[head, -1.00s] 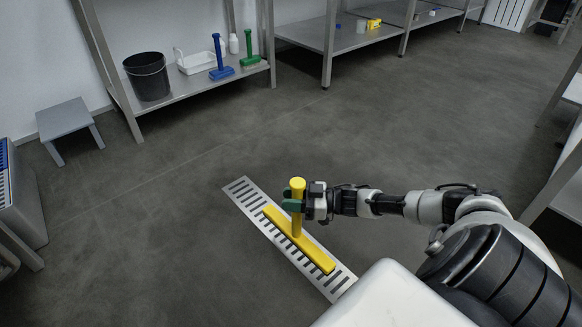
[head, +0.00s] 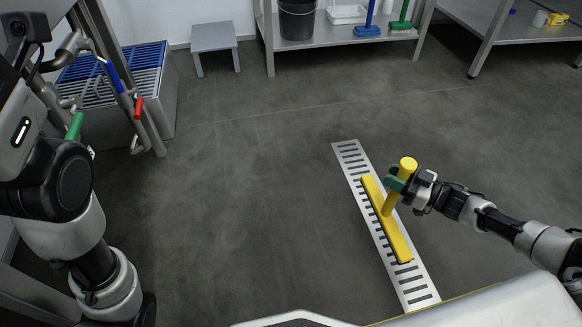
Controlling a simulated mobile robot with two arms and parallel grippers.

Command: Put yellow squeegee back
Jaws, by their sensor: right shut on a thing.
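The yellow squeegee (head: 394,232) has a long flat yellow head and a short upright handle. Its head lies along, or just above, the slotted floor drain grate (head: 412,277); I cannot tell if it touches. My right gripper (head: 399,182) is shut on the squeegee's handle near its top, with the arm coming in from the right. My left arm shows at the left edge, but its gripper is not in view.
A low shelf (head: 340,42) at the back holds a black bucket (head: 297,19), a blue squeegee (head: 368,30) and a green one (head: 400,25). A grey stool (head: 214,38) stands left of it. A metal unit with valve handles (head: 138,108) is at left. The middle floor is clear.

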